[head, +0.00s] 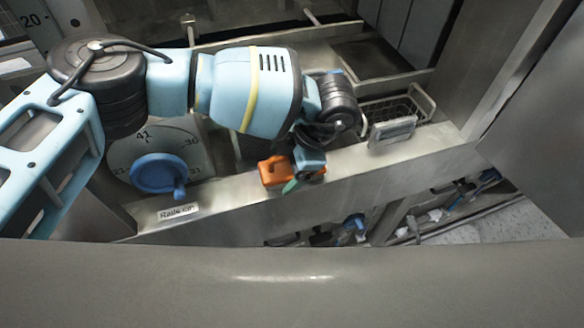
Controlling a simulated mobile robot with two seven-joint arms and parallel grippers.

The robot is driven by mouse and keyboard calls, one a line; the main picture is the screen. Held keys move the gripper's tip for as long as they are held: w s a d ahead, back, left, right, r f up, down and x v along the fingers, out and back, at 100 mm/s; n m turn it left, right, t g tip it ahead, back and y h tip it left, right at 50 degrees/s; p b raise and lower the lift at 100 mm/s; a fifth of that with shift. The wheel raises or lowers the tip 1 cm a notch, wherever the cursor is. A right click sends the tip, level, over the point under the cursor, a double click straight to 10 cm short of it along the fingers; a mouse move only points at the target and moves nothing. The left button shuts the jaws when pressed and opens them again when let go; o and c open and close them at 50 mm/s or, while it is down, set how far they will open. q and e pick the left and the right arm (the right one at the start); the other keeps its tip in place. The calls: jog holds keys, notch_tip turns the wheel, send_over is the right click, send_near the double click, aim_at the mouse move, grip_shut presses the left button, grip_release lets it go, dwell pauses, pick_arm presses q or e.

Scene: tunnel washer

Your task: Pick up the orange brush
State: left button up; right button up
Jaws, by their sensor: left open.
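The orange brush (273,172) is on the metal ledge near the middle of the head view; its right part is hidden behind my left gripper. My left arm reaches in from the left, and my left gripper (306,172) points down at the ledge, right over the brush's right side. The jaws are open, but the wrist largely hides the fingers, and I cannot tell whether they touch the brush. A small green piece (291,187) shows just below the brush; I cannot tell what it belongs to. My right gripper is not in view.
A blue handwheel (159,173) with a numbered dial stands left of the brush, above a label (177,211). A wire basket (397,110) and a grey block-like item (392,131) are to the right. A broad metal edge (300,285) crosses the foreground. Pipes show below the ledge.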

aim_at(276, 172)
pick_arm(q)
jog(key=c, duration=1.3)
jog(key=shift+r, duration=0.1)
jog(key=shift+r, duration=0.4)
jog(key=r, duration=0.1)
jog(key=s+r, duration=0.1)
jog(key=shift+d+r, duration=0.25)
jog(key=shift+r, duration=0.1)
jog(key=s+d, duration=0.2)
jog(key=s, duration=0.5)
jog(key=s+d+r, duration=0.1)
jog(key=s+d, duration=0.1)
jog(key=s, duration=0.5)
jog(key=shift+d+r, duration=0.15)
jog(key=shift+d, duration=0.25)
